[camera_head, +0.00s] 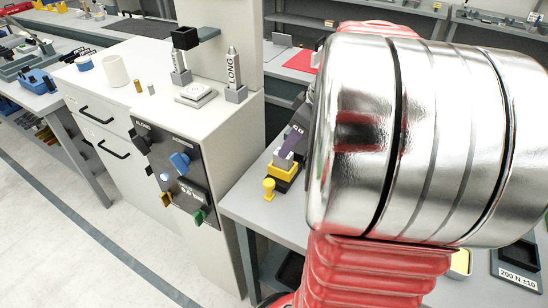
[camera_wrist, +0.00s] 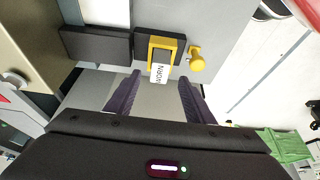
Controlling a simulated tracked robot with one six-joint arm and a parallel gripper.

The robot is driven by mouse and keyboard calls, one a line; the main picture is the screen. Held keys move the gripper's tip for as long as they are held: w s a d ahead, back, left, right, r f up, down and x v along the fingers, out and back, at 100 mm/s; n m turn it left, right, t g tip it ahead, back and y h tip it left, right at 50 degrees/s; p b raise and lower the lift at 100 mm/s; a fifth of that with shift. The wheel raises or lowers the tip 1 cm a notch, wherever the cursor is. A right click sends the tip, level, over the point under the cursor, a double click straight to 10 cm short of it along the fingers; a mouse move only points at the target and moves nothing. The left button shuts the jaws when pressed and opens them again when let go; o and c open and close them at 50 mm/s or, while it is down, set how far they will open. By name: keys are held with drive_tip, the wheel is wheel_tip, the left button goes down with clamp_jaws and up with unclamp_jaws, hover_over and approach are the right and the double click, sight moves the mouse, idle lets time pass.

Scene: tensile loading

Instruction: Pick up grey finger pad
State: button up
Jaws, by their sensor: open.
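In the wrist view, a grey block (camera_wrist: 161,55), which looks like the finger pad, sits in a yellow-edged holder (camera_wrist: 152,41) at top centre. A white label hangs over its near side; its text is hard to read. My gripper (camera_wrist: 160,78) is open, its two purple fingers pointing toward the holder with the label between their tips. I see nothing held. I cannot tell the height gap between fingertips and block. In the head view, the holder shows as a yellow block (camera_head: 283,184) beside a purple finger; my arm hides most of the gripper.
A yellow knob (camera_wrist: 196,58) stands close right of the holder, and a dark block (camera_wrist: 95,46) lies left of it. In the head view, a white cabinet (camera_head: 225,140) with a dark control panel (camera_head: 172,170) rises left of the grey bench (camera_head: 245,208).

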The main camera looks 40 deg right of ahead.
drive_tip(key=shift+w+a+f, duration=0.1)
drive_tip(key=shift+w+f, duration=0.1)
drive_tip(key=shift+f, duration=0.35)
drive_tip(key=shift+f, duration=0.1)
drive_tip(key=shift+x, duration=2.55)
drive_tip(key=shift+w, duration=0.1)
drive_tip(key=shift+c, duration=0.3)
clamp_jaws()
drive_tip(key=shift+r, duration=0.2)
wheel_tip(320, 180, up, 10)
drive_tip(key=shift+f, duration=0.1)
